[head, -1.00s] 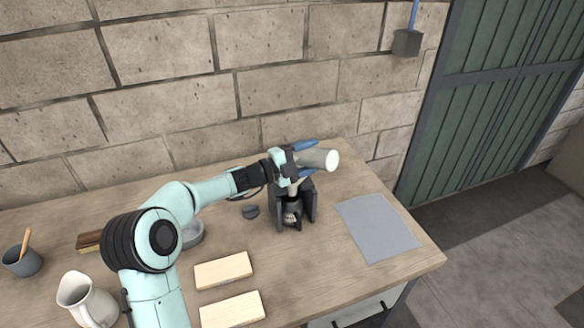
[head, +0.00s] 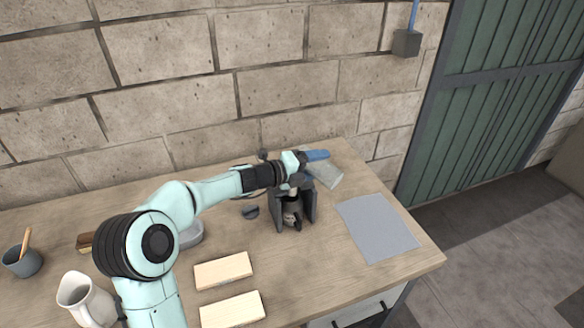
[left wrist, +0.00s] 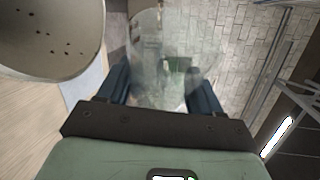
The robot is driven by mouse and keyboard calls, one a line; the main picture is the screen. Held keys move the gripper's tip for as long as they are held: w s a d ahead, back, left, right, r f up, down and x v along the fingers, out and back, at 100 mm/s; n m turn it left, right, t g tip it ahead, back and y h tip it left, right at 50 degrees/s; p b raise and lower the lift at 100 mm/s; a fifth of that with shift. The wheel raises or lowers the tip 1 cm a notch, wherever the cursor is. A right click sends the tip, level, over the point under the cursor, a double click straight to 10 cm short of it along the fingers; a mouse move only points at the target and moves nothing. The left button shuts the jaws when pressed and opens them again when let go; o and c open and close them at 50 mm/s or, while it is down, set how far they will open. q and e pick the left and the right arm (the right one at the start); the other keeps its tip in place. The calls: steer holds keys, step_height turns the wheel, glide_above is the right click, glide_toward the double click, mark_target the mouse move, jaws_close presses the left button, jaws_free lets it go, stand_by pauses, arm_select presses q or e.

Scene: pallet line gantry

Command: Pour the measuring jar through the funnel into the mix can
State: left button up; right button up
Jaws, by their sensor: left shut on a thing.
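The measuring jar (head: 328,174) is a see-through vessel, held tilted near the back right of the bench. My left gripper (head: 314,163) is shut on it. In the left wrist view the clear jar (left wrist: 172,60) lies between the two blue fingers of that gripper (left wrist: 160,92). A dark legged stand (head: 308,206) is below the gripper, with the mix can (head: 291,215) apparently inside it, mostly hidden. A pale rounded, speckled surface (left wrist: 55,38) at the wrist view's upper left may be the funnel. In the head view my gripper largely hides the funnel. My right gripper is not in view.
A grey mat (head: 378,228) lies right of the stand. Two pale wooden blocks (head: 223,270) lie in front. A white pitcher (head: 86,298), a grey cup (head: 23,263) and a grey dish (head: 191,236) stand left. A block wall (head: 290,95) closes the back.

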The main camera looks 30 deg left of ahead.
arm_select(q)
steer(key=shift+d+f+m+y, duration=0.1)
steer(key=shift+d+m+y, duration=0.2)
steer(key=shift+d+m, duration=0.35)
steer(key=shift+a+r+m+g+y, duration=0.1)
steer(key=shift+r+m+g+y, duration=0.3)
steer(key=shift+m, duration=0.45)
steer(key=shift+s+a+f+m+y, duration=0.1)
steer(key=shift+f+m+y, duration=0.3)
steer(key=shift+m+y, duration=0.15)
steer(key=shift+w+r+m+y, duration=0.1)
steer(key=shift+w+m+y, duration=0.2)
steer(key=shift+m, duration=0.35)
steer(key=shift+s+d+f+m+y+b, duration=0.35)
steer(key=shift+d+f+m+y+b, duration=0.2)
steer(key=shift+m+b, duration=0.25)
step_height(320, 180, down, 6)
steer(key=d+m+y+b, duration=0.2)
steer(key=m+b, duration=0.1)
steer(key=b, duration=0.2)
steer(key=shift+s+m+t+y+b, duration=0.15)
steer(key=shift+m+t+y+b, duration=0.15)
steer(key=shift+m+y+b, duration=0.1)
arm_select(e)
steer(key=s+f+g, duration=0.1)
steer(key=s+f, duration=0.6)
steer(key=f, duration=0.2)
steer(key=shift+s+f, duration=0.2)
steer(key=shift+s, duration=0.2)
